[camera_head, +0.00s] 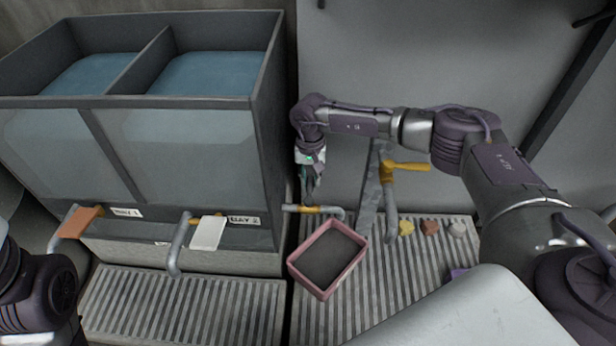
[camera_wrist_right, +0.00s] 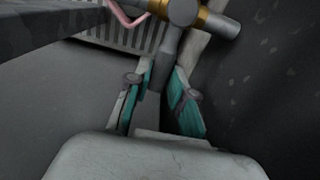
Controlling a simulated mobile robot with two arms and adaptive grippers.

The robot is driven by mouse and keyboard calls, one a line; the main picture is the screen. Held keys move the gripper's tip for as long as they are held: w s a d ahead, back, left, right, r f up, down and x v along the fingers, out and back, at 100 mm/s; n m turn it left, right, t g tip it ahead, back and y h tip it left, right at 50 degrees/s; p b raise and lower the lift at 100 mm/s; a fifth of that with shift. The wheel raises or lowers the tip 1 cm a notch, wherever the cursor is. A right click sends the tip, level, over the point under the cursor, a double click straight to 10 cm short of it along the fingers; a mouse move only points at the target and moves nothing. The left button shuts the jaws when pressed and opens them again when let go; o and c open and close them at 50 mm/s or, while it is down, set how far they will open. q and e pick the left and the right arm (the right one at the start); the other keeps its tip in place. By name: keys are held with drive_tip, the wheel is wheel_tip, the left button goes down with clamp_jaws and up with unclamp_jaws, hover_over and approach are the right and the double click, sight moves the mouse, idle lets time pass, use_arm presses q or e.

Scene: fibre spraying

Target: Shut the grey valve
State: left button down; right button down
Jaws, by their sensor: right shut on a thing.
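The grey valve has a brass-and-grey tap body (camera_head: 308,209) on a pipe that juts from the right side of the tank. Its grey handle (camera_wrist_right: 170,58) shows in the right wrist view, running from the round grey hub down between my fingers. My right gripper (camera_head: 311,190) reaches down from above to this tap and is shut on the handle. The teal-padded fingers of the right gripper (camera_wrist_right: 164,80) stand on either side of the handle. In the head view the gripper mostly hides the handle. My left gripper is out of view; only part of its arm shows at lower left.
A pink-rimmed tray (camera_head: 292,262) stands on the grating below the tap. A tap with a yellow handle (camera_head: 408,166) stands to the right.

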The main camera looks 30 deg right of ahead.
drive_tip(key=c, duration=1)
unclamp_jaws()
drive_tip(key=shift+a, duration=0.1)
drive_tip(key=shift+r, duration=0.15)
wheel_tip(320, 180, up, 12)
